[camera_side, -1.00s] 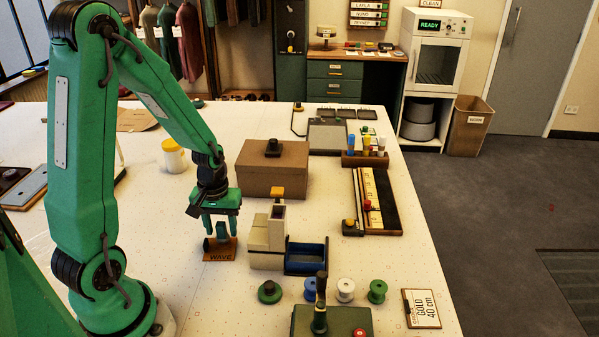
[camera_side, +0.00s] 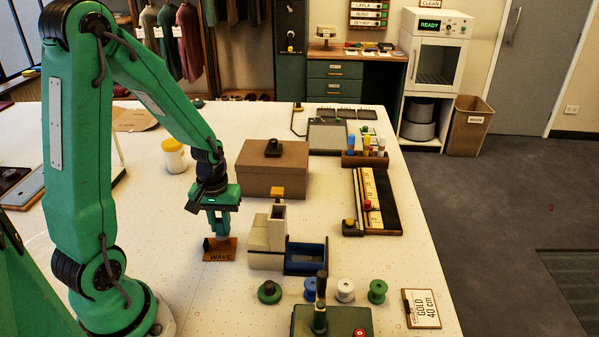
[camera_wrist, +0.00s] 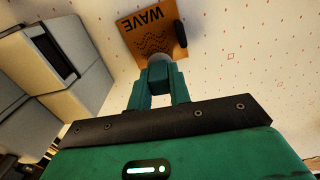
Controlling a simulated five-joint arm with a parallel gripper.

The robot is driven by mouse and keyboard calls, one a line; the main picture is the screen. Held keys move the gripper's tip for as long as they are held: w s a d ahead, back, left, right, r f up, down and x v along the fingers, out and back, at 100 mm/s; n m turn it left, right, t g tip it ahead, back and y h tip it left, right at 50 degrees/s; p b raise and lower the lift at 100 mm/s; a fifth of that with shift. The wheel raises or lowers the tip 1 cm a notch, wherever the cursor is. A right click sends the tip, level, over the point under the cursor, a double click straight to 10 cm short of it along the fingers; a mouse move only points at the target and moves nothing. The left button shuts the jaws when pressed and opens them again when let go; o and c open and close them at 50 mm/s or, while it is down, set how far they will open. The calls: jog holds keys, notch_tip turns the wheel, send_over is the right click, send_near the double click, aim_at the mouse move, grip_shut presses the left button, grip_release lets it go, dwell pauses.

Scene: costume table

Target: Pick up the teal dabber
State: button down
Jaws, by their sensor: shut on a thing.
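A teal-grey, rounded piece, which I take to be the teal dabber (camera_wrist: 158,63), sits between the fingertips of my gripper (camera_wrist: 160,72) in the wrist view. My gripper (camera_side: 218,233) is low over the table in the side view, fingers pointing down and shut on this piece. The fingers hide most of it there. An orange-brown block or card marked WAVE (camera_side: 221,254) lies right at the fingertips, and its wave lines show in the wrist view (camera_wrist: 152,33). A dark round part (camera_wrist: 181,34) shows at its edge. I cannot tell whether the dabber touches the block.
A cream machine (camera_side: 267,240) with a blue tray (camera_side: 306,259) stands close to the right. A brown box (camera_side: 285,178) is behind. A yellow-lidded jar (camera_side: 174,157) stands back left. Several spools and a green device (camera_side: 338,322) are in front right.

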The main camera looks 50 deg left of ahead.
aim_at(221, 221)
jog(key=shift+r, duration=0.8)
jog(key=shift+d+r, duration=0.25)
jog(key=shift+r, duration=0.65)
jog(key=s+d+r, duration=0.1)
jog(key=d+r, duration=0.5)
jog(key=d, duration=0.5)
jog(key=shift+s+r, duration=0.3)
jog(key=shift+s, duration=0.05)
jog(key=shift+s+d, duration=0.1)
jog(key=shift+s+d+r, duration=0.1)
jog(key=shift+s+d, duration=0.85)
jog(key=shift+s, duration=0.3)
jog(key=shift+a, duration=0.1)
jog(key=a+f, duration=0.2)
jog(key=a, duration=0.1)
jog(key=w+a+f, duration=0.1)
jog(key=a+f, duration=0.1)
jog(key=a, duration=0.2)
jog(key=w+a+f, duration=0.1)
jog(key=a+f, duration=0.2)
jog(key=a, duration=0.1)
jog(key=shift+w+a, duration=0.1)
jog(key=shift+a, duration=0.05)
